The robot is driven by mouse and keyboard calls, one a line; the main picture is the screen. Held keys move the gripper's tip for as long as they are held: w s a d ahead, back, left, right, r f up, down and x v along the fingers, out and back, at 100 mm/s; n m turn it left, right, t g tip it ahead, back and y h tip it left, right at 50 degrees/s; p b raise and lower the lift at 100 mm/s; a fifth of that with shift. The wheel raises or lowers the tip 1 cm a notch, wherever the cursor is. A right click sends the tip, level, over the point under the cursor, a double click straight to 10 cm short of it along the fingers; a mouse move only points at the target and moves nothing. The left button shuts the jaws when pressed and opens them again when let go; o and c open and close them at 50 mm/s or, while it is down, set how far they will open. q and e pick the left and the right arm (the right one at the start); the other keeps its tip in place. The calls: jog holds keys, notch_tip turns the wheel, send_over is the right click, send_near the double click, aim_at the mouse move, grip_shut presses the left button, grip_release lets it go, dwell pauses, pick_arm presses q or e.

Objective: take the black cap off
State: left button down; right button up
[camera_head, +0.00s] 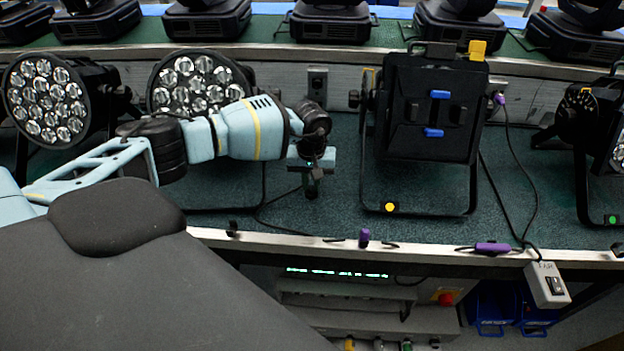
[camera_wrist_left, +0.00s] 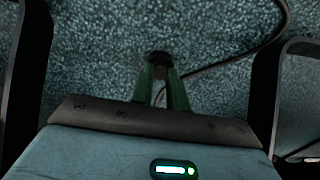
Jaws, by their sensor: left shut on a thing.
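My left gripper (camera_head: 313,188) points down over the dark green deck, in the gap between a round multi-lens lamp and a square black lamp. In the left wrist view its two green fingers (camera_wrist_left: 160,75) are close together. They are shut on a small dark piece at their tips, which looks like the black cap (camera_wrist_left: 158,58). In the head view this piece is too small and dark to make out. I cannot tell whether it touches anything behind it. My right gripper is in neither view.
The square black lamp (camera_head: 432,110) with blue tabs stands right of my gripper. Round multi-lens lamps (camera_head: 200,82) (camera_head: 45,98) stand left. A thin black cable (camera_wrist_left: 225,62) runs close to the fingertips. Purple connectors (camera_head: 364,238) (camera_head: 492,248) lie on the front rail.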

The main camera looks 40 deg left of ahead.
aim_at(311, 187)
pick_arm(q)
jog(key=c, duration=1.3)
grip_release()
jog(key=shift+r, duration=3.9)
